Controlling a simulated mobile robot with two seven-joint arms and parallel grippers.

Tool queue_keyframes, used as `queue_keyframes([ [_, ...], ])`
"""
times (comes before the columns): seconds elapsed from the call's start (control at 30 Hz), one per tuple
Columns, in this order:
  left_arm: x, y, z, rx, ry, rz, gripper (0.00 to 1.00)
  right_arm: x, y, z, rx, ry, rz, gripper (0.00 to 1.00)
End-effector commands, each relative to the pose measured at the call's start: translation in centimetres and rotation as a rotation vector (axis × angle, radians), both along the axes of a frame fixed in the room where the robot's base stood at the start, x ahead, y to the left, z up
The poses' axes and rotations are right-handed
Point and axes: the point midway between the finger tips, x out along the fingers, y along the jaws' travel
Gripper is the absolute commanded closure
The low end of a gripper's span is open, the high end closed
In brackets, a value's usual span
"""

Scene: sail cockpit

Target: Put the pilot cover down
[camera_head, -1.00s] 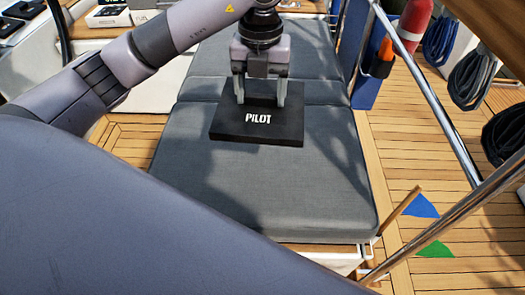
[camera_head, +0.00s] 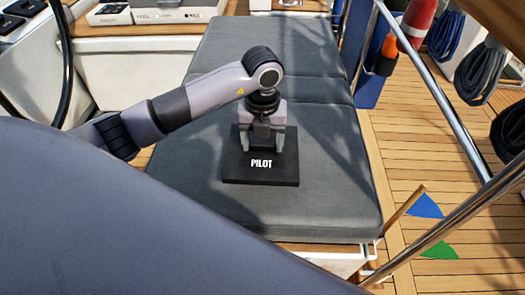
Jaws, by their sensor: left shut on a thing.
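The pilot cover (camera_head: 261,174) is a flat black square slab with "PILOT" in white letters. It is over the near part of the grey seat cushion (camera_head: 330,215), flat side up. I cannot tell whether it touches the cushion or hangs just above it. My left gripper (camera_head: 263,147) points down from above and is shut on the cover, its fingers at the cover's back half. My right gripper is not in the picture.
A steel rail (camera_head: 440,105) runs along the right of the cushion. Coiled ropes (camera_head: 476,72) and a red cylinder (camera_head: 417,20) hang at the upper right. The cushion's back part is clear.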

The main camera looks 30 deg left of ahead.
Motion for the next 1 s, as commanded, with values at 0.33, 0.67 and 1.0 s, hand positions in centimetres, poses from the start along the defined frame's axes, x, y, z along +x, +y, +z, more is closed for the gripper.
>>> queue_keyframes([
  [0.33, -0.1, 0.0, -4.2, 0.000, 0.001, -0.001, 0.62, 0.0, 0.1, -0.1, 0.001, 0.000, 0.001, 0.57],
  [0.67, 0.0, 0.0, -4.5, 0.001, 0.000, -0.001, 0.62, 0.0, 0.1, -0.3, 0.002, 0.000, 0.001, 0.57],
  [1.0, 0.0, 0.0, -4.4, 0.001, 0.000, 0.000, 0.05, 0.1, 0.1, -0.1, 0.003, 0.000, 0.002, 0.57],
])
